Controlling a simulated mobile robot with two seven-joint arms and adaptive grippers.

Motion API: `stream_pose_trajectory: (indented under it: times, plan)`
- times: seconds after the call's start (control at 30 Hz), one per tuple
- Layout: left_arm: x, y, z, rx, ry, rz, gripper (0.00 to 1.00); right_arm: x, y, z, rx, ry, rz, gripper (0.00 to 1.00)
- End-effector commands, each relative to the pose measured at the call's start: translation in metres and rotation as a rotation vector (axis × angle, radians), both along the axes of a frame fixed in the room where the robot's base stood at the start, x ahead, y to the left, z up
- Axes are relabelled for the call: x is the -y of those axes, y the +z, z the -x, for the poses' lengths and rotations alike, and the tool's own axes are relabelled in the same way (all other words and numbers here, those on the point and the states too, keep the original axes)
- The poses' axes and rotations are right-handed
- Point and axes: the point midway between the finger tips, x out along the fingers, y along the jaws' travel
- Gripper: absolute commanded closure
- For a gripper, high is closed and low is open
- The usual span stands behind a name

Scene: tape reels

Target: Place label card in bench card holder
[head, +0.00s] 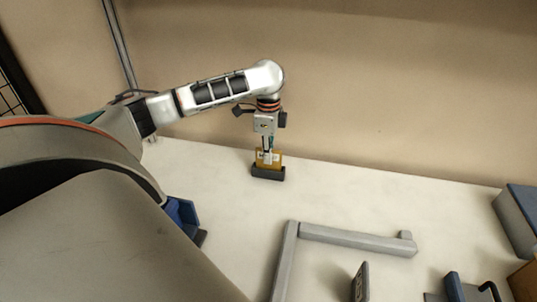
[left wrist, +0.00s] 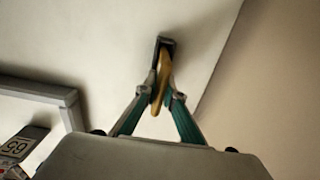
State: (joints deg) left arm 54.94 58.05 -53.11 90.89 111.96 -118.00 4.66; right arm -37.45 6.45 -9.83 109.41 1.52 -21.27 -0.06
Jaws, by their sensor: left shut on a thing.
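The label card (head: 275,157) is a small tan-yellow plate, upright in the head view. It also shows edge-on in the left wrist view (left wrist: 161,83). My left gripper (head: 267,158) points down at the back of the bench and is shut on the card. The bench card holder (head: 268,173) is a dark, low block directly below the card. It shows in the left wrist view as a dark slotted piece (left wrist: 165,41) at the card's far end. The card's lower edge meets the holder; how deep it sits, I cannot tell. My right gripper is not in view.
A grey angled frame (head: 345,237) lies on the white bench (head: 225,220). A dark upright plate (head: 361,282) stands at the front. Blue-and-grey boxes (head: 518,215) are at the right edge. The back wall is close behind the holder. The bench right of the holder is clear.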

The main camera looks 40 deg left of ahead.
Motion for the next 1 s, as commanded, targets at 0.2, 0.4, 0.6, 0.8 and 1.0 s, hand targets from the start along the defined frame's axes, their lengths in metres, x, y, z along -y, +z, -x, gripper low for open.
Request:
stream_pose_trajectory:
  times: [0.2,0.4,0.6,0.8,1.0]
  plan:
    - [0.0,-0.002,0.0,-0.001,0.0,0.0,0.75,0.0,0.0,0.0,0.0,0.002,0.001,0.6]
    - [0.0,-0.002,0.0,-0.001,0.0,0.0,0.75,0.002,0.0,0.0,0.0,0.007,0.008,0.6]
    - [0.0,0.006,0.0,0.001,-0.001,0.0,0.75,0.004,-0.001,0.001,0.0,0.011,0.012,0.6]
    - [-0.001,0.041,-0.001,0.005,0.0,-0.002,0.75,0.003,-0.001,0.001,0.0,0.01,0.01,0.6]
    - [0.0,0.082,-0.001,0.004,0.0,0.0,0.75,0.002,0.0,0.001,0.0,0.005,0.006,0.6]
